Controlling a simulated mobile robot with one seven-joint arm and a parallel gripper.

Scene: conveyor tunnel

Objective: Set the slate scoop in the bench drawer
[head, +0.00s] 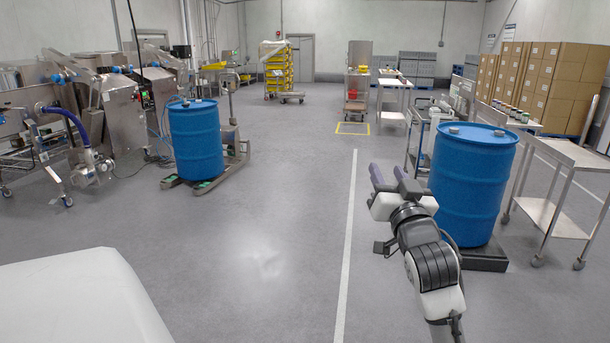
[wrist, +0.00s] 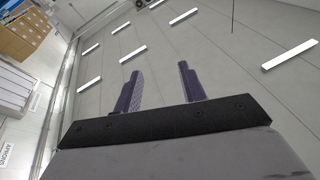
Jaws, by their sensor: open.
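My gripper (head: 389,178) is raised at the right of centre in the head view, in front of the blue drum. Its two purple-grey fingers stand apart with nothing between them. In the wrist view my gripper (wrist: 159,87) also shows open and empty, with the ceiling and its lights behind it. I cannot make out a slate scoop in either view. I cannot make out a bench drawer either. A metal table (head: 395,82) stands far back, too small to tell what lies on it.
A blue drum (head: 470,185) stands close to my arm on the right, beside a steel cart (head: 570,155). Another blue drum (head: 195,140) stands on a pallet truck at left. Machines (head: 120,105) line the left side. The grey floor (head: 270,200) in the middle is clear.

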